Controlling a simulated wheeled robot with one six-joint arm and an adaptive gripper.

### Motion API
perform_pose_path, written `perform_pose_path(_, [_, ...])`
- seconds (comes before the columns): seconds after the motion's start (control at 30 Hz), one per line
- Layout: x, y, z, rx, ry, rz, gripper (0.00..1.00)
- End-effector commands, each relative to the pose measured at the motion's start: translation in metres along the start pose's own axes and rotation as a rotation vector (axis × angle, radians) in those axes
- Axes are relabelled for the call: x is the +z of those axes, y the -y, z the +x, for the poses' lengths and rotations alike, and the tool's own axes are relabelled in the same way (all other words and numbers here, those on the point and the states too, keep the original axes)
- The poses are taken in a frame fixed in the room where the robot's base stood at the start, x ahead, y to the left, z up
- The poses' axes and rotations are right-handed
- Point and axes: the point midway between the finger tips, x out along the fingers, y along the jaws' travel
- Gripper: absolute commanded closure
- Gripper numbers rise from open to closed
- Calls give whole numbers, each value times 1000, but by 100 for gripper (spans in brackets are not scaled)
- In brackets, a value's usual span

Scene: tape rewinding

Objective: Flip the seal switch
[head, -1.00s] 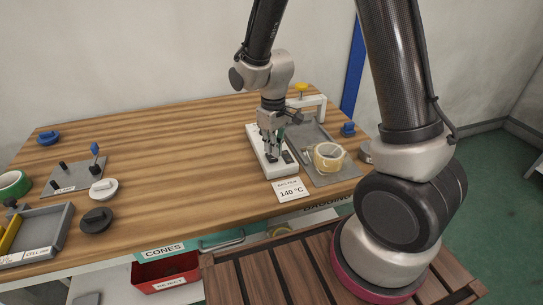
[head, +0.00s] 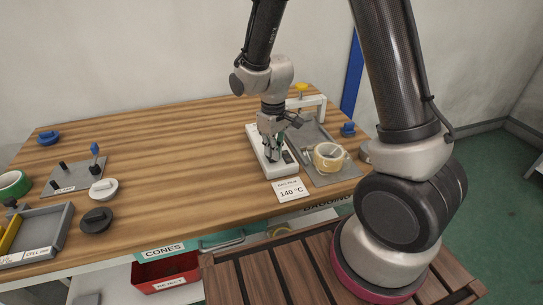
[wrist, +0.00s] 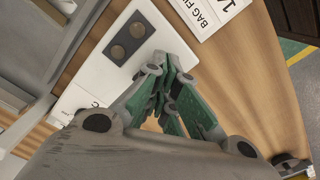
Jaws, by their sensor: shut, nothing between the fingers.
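A white box-shaped device (head: 256,147) stands on the wooden table, right of the middle. A dark plate (head: 288,157) sits at its near end. In the wrist view the plate (wrist: 118,50) bears two round grey buttons or knobs, and the white housing (wrist: 157,17) surrounds it. I cannot tell which part is the seal switch. My gripper (head: 271,160) points down over the device and hides part of its top. In the wrist view my gripper (wrist: 165,90) has its green-sided fingers together, with nothing held. Contact with the device cannot be made out.
A "140 °C" card (head: 289,190) lies in front of the device. To its right, a grey tray (head: 338,177) holds a tape roll (head: 328,157). A white bracket (head: 318,100) with a yellow knob stands behind.

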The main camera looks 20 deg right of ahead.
Motion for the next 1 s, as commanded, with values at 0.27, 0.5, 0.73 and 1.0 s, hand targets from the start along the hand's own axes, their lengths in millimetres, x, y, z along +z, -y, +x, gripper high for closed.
perform_pose_path(0.27, [0, 0, 4, 0, 0, 0, 100])
perform_pose_path(0.5, [0, 0, 8, 0, -1, 0, 100])
perform_pose_path(0.73, [0, 0, 8, 0, -1, 0, 100])
perform_pose_path(1.0, [0, 0, -12, 0, -2, 0, 100])
